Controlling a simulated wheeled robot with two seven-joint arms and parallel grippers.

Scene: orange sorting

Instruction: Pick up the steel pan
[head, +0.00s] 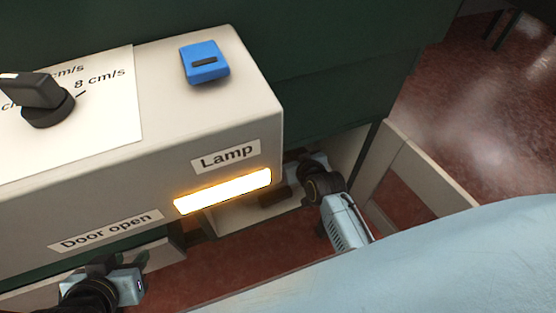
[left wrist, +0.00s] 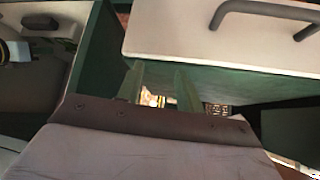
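No steel pan can be made out in either view. My left gripper (head: 143,262) is low at the left in the head view, just below the "Door open" label. In the left wrist view its two fingers (left wrist: 160,88) stand apart with a gap between them, so it is open, with nothing seen held. My right gripper (head: 276,197) is under the lit lamp at the front of the box. Its fingers are dark and partly hidden, so I cannot tell whether they are open.
A white control box carries a blue switch (head: 205,63), a black knob (head: 42,100) and a glowing lamp (head: 223,191). In the left wrist view, a pale panel with a dark handle (left wrist: 265,12) is close above the fingers. A low pale barrier (head: 430,180) stands at right.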

